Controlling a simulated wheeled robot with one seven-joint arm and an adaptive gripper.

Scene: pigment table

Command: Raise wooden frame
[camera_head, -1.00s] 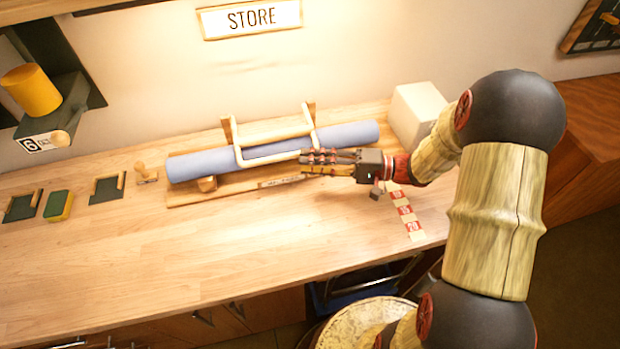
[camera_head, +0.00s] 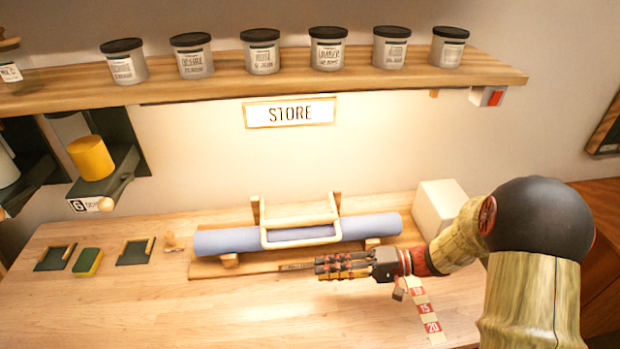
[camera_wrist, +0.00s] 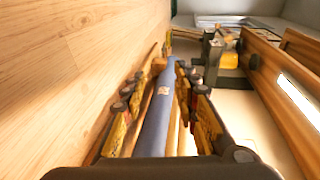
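The pale wooden frame (camera_head: 300,241) is a U-shaped rail with two uprights behind the blue roll. Its front bar lies across the front of the roll (camera_head: 225,241). The roll rests on a wooden base board (camera_head: 208,270). My gripper (camera_head: 320,265) is just in front of the roll, below the frame's bar in the picture, pointing left and apart from the bar. In the wrist view my gripper's fingers (camera_wrist: 163,115) are spread, with the blue roll (camera_wrist: 158,115) showing between them in the background. Nothing is seen held.
A white block (camera_head: 440,208) stands right of the roll. A numbered red-and-white strip (camera_head: 425,310) lies at the right. Small dark trays (camera_head: 135,252) and a green-yellow sponge (camera_head: 88,262) lie left. A shelf (camera_head: 270,87) with several jars hangs above. The front tabletop is clear.

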